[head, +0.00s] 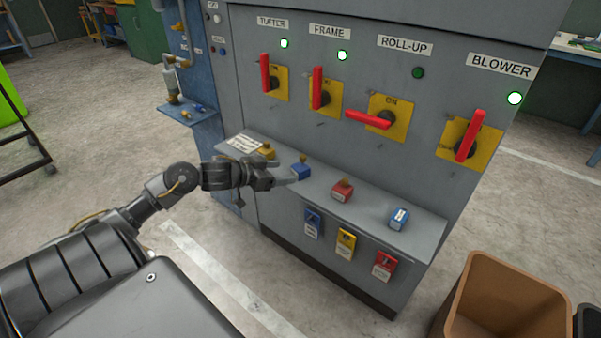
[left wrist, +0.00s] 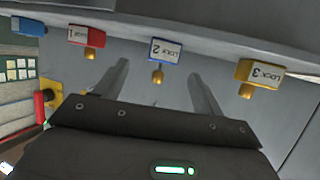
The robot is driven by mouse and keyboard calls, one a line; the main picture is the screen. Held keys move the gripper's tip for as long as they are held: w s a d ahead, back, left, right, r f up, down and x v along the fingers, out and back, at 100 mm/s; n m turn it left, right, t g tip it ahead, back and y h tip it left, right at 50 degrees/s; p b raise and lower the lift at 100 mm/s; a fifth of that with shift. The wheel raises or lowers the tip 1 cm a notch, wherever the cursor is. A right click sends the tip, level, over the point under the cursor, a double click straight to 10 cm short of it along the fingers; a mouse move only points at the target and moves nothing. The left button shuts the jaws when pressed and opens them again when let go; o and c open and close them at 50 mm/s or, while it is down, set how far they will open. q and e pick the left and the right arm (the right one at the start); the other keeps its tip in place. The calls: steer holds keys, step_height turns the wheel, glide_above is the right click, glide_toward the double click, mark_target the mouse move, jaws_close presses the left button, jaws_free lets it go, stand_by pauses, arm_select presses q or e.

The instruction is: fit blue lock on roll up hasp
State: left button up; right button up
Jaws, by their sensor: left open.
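The blue lock (head: 300,172) sits on the grey shelf (head: 420,245) under the switches. It also shows in the left wrist view, labelled LOCK 2 (left wrist: 165,50), with a brass-coloured shackle. My left gripper (head: 284,177) is open beside this lock. My right gripper is not in view.
A yellow lock (head: 266,151), red lock (head: 342,190) and another blue item (head: 399,218) share the shelf. Blue, yellow and red tags (head: 346,242) hang at its front. The other switches have upright handles and lit lamps. A brown bin (head: 505,300) stands right.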

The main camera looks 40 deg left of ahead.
mark_target(295, 169)
arm_select(q)
steer(key=shift+x, duration=1.6)
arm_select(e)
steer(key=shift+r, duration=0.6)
arm_select(q)
steer(key=shift+w, duration=0.25)
steer(key=x, duration=0.2)
steer(key=b+x, duration=0.1)
steer(key=x, duration=0.1)
steer(key=shift+w+a, duration=0.2)
steer(key=shift+w, duration=0.05)
steer(key=shift+w+d, duration=0.1)
steer(key=shift+w, duration=0.15)
steer(key=c, duration=1.2)
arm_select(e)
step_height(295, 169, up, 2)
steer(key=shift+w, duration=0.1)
